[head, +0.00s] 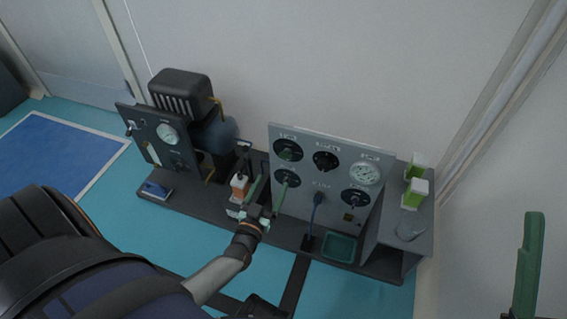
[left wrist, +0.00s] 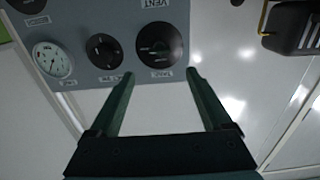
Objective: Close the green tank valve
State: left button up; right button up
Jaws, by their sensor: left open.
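The tank valve (head: 289,150) is a round black dial with a greenish handle at the upper left of the grey panel. In the left wrist view, which shows the panel upside down, the tank valve (left wrist: 160,42) is a dark knob beyond the fingertips, its label between them. My left gripper (head: 273,182) has green fingers and is open, in front of the panel's left part and below the tank valve in the picture. In the left wrist view the left gripper (left wrist: 161,74) is empty, its fingers apart. My right gripper (head: 527,265) shows only one green finger at the right edge.
The panel also carries a gauge (head: 365,173), a middle knob (head: 326,160) and lower knobs. A compressor unit (head: 182,95) stands to the left. A green tray (head: 340,246) lies at the panel's foot. Green-and-white boxes (head: 416,192) stand on the right shelf.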

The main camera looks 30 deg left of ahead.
aim_at(284, 158)
pick_arm(q)
jog(key=shift+b+x, duration=2.05)
jog(key=shift+x, duration=3.5)
jog(key=shift+d+r, duration=0.1)
jog(key=shift+c, duration=0.2)
grip_shut()
